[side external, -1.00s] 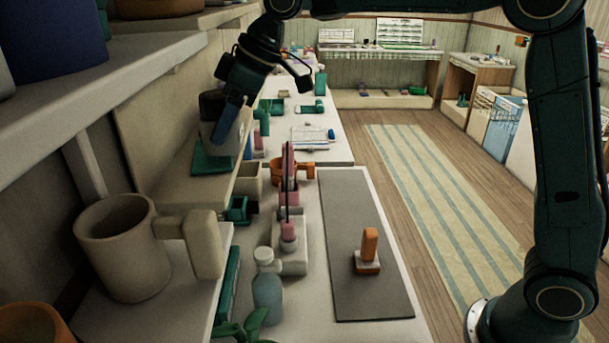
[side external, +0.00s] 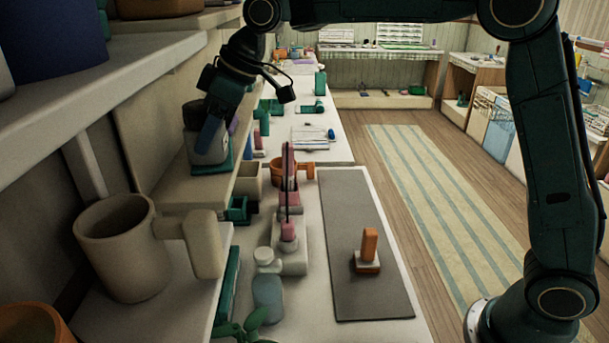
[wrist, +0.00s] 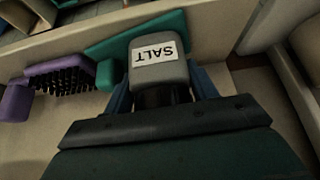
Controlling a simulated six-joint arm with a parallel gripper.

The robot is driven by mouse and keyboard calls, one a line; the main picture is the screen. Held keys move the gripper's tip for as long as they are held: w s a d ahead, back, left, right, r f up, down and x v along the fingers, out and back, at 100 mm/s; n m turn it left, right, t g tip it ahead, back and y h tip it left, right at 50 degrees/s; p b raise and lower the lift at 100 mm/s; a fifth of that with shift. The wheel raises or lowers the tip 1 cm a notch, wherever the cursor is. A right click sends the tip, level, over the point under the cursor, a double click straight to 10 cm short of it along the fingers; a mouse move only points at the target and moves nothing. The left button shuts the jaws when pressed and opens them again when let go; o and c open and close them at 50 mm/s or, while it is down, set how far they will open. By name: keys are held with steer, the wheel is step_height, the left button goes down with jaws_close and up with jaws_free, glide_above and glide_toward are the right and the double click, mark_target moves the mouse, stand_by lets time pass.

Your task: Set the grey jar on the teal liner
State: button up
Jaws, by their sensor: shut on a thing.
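The grey jar (side external: 208,151) has a dark lid and a white SALT label, which reads upside down in the wrist view (wrist: 160,60). My gripper (side external: 211,134) is shut on the jar, with a blue finger on each side of it in the wrist view (wrist: 163,88). The jar is over the teal liner (side external: 224,166) on the wooden shelf and looks upright. The liner also shows beyond the jar in the wrist view (wrist: 112,46). The jar hides part of the liner, and I cannot tell whether its base touches it.
A purple brush (wrist: 62,75) lies left of the liner in the wrist view. A large beige mug (side external: 118,250) stands on the nearer shelf. An upper shelf (side external: 120,90) overhangs at left. Below, the counter holds a bottle (side external: 267,292) and a grey mat (side external: 350,220).

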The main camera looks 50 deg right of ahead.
steer(key=o, duration=1.3)
steer(key=shift+f, duration=0.1)
steer(key=shift+s+d+r, duration=0.2)
steer(key=shift+r, duration=0.45)
steer(key=v, duration=0.4)
steer(key=s+d, duration=0.8)
steer(key=shift+d, duration=0.35)
steer(key=shift+s, duration=0.2)
